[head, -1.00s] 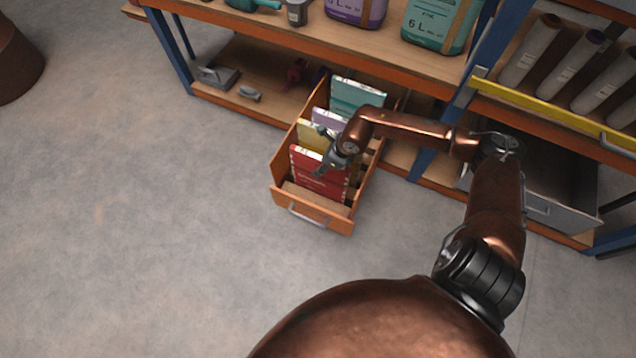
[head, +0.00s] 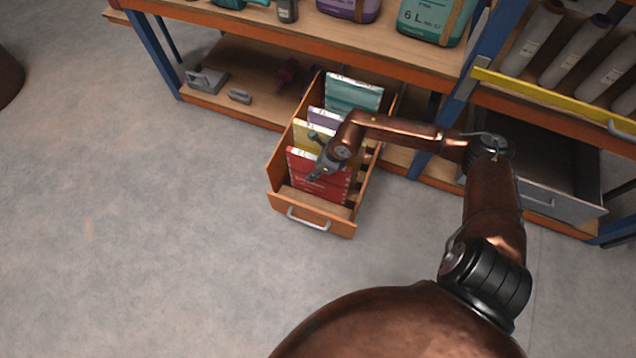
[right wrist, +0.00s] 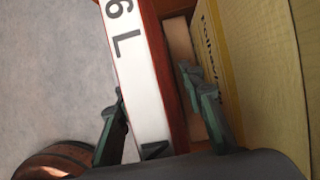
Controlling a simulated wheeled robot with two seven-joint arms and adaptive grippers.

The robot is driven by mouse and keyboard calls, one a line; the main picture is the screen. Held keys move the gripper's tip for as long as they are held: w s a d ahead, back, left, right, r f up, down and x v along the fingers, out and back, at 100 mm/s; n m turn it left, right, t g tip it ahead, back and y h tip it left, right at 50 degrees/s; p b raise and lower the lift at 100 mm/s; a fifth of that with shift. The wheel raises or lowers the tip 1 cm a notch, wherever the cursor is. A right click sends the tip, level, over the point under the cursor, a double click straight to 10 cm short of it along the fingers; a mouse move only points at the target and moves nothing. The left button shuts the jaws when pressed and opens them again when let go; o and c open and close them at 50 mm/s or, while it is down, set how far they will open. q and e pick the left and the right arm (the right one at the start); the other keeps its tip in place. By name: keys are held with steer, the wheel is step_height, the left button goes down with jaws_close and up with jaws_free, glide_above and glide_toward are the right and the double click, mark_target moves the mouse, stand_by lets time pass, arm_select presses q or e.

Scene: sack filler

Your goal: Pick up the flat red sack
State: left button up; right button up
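The flat red sack (head: 318,183) stands upright at the front of an open orange drawer (head: 318,222). My right gripper (head: 314,170) is at the sack's top edge in the head view. In the right wrist view, the sack's white top edge (right wrist: 137,70), marked "6 L", lies between the two fingers of the open right gripper (right wrist: 156,88). The left-hand finger is close against the sack's white edge; I cannot tell if it touches. A gap shows between the sack's red side and the other finger. My left gripper is not in view.
Behind the red sack stand a yellow sack (head: 304,133), a purple sack (head: 318,116) and a teal sack (head: 353,94). The yellow sack (right wrist: 262,80) is close beside the right-hand finger. A shelf (head: 220,106) flanks the drawer. The floor in front is clear.

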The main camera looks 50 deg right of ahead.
steer(key=shift+f, duration=0.2)
steer(key=shift+c, duration=0.4)
jaws_close()
